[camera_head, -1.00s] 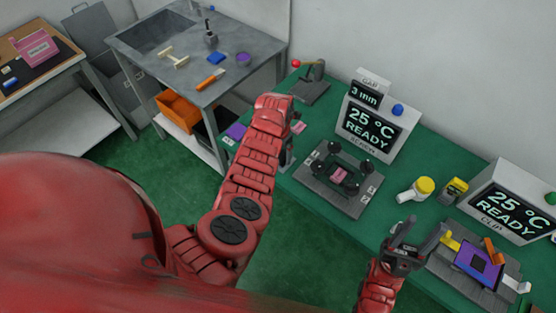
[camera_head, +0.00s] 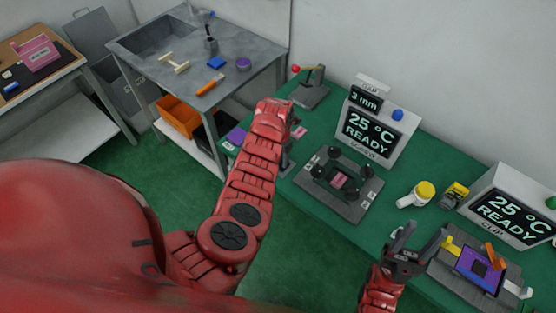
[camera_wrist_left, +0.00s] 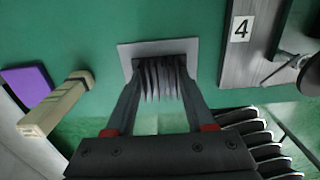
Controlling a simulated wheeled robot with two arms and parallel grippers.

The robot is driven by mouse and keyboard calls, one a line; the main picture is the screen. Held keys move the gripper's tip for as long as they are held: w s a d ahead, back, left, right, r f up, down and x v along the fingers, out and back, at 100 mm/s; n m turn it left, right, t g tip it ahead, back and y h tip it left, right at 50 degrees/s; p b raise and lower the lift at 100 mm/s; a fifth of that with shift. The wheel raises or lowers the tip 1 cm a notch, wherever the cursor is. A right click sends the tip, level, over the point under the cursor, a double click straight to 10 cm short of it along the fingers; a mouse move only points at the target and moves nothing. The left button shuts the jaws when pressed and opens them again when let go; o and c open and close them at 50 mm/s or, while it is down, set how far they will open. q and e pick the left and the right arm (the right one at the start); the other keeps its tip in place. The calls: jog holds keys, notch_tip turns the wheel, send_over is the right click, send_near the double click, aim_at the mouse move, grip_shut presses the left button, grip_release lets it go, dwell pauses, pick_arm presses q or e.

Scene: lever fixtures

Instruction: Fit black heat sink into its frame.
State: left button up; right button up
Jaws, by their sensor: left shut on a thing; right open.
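In the left wrist view my left gripper (camera_wrist_left: 158,72) is shut on a dark finned block, the heat sink (camera_wrist_left: 160,84), with its fins between the two fingers. A light grey square plate (camera_wrist_left: 126,50) lies around its far end on the green table; whether they touch is unclear. In the head view my left forearm hides most of that gripper. A grey fixture labelled SCREW (camera_head: 318,187), with black knobs and a pink piece (camera_head: 340,181) in its middle, stands just right of it. My right gripper (camera_head: 422,234) is open and empty beside the CLIP fixture (camera_head: 450,268).
The CLIP fixture bears a purple board (camera_head: 479,270). A lever stand (camera_head: 311,95) is at the back. A purple piece and a beige bar (camera_wrist_left: 58,103) lie left of my left gripper.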

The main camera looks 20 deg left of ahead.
pick_arm(q)
jog(key=shift+r+p, duration=4)
jog(key=shift+p, duration=0.15)
jog(key=shift+f, duration=0.1)
